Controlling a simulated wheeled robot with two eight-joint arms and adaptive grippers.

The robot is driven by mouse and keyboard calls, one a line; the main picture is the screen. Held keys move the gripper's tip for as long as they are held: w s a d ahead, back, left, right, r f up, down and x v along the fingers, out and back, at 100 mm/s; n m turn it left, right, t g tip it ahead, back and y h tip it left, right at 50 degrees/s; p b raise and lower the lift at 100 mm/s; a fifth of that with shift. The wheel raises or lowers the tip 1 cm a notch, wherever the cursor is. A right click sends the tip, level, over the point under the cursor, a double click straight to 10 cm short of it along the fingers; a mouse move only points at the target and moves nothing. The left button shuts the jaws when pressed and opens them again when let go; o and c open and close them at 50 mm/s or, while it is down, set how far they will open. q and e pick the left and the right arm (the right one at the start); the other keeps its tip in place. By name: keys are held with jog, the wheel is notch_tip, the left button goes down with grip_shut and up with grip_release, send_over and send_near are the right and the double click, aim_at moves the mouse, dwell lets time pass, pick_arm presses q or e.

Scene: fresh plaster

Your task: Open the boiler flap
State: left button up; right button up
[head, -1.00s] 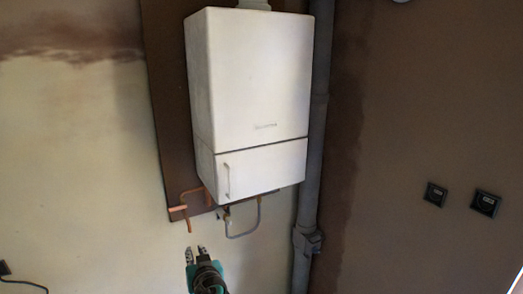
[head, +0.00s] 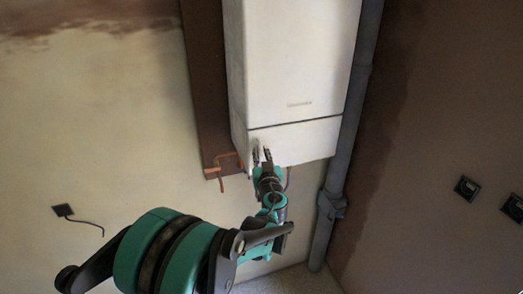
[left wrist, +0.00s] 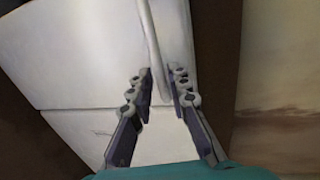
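The white boiler (head: 295,60) hangs on the wall at the top in the head view. Its flap (head: 310,140) is the lower front panel, below a dark seam, and looks closed. My left gripper (head: 261,153) is in front of the flap's lower left part and hides most of the handle. In the left wrist view, the pale bar handle (left wrist: 150,35) runs down from the top edge to between the fingertips of my left gripper (left wrist: 161,76). The fingers are open, one on each side of the handle, with small gaps showing. My right gripper is out of view.
Copper pipes (head: 222,163) stick out below the boiler at left. A grey vertical pipe (head: 345,140) runs along the boiler's right side. Black sockets (head: 467,188) are on the right wall, and another with a cable (head: 63,210) is on the left wall.

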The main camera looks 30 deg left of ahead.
pick_arm(q)
jog(key=shift+w+a, duration=0.25)
jog(key=shift+a, duration=0.05)
jog(key=shift+s, duration=0.1)
grip_shut()
